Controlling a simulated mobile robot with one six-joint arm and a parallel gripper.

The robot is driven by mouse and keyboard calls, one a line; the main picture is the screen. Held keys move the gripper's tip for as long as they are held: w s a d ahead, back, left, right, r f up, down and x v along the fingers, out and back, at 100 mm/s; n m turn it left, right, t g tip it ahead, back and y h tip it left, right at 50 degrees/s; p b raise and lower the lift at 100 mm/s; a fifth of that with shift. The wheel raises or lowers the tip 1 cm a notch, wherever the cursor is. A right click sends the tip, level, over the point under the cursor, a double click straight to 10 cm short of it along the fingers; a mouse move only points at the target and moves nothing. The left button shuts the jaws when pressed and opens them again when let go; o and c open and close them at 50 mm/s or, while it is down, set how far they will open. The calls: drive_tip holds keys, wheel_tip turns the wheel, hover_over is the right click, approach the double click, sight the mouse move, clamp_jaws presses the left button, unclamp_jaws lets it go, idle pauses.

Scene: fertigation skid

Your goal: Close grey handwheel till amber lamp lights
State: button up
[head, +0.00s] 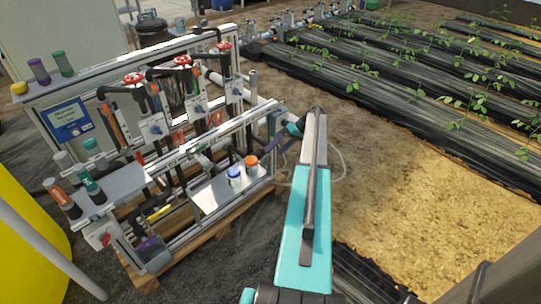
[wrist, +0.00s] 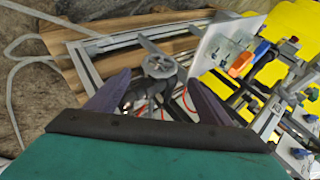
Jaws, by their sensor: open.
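A grey handwheel (wrist: 158,66) with a hub and spokes shows in the wrist view, just beyond and between my fingertips. My gripper (wrist: 158,92) has its two dark purple fingers spread apart on either side of the wheel's lower part. I cannot tell whether either finger touches it. In the head view my gripper (head: 284,132) is at the right end of the skid, partly behind my teal arm. I cannot make out the grey handwheel there. I cannot pick out an amber lamp in either view.
The skid carries red handwheels (head: 133,78), a blue display panel (head: 69,118) and pipes. A pale hose (wrist: 22,62) lies near the frame. Bare ground (head: 400,160) is at right.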

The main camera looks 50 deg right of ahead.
drive_tip(key=shift+b+v, duration=2.6)
drive_tip(key=shift+v, duration=0.25)
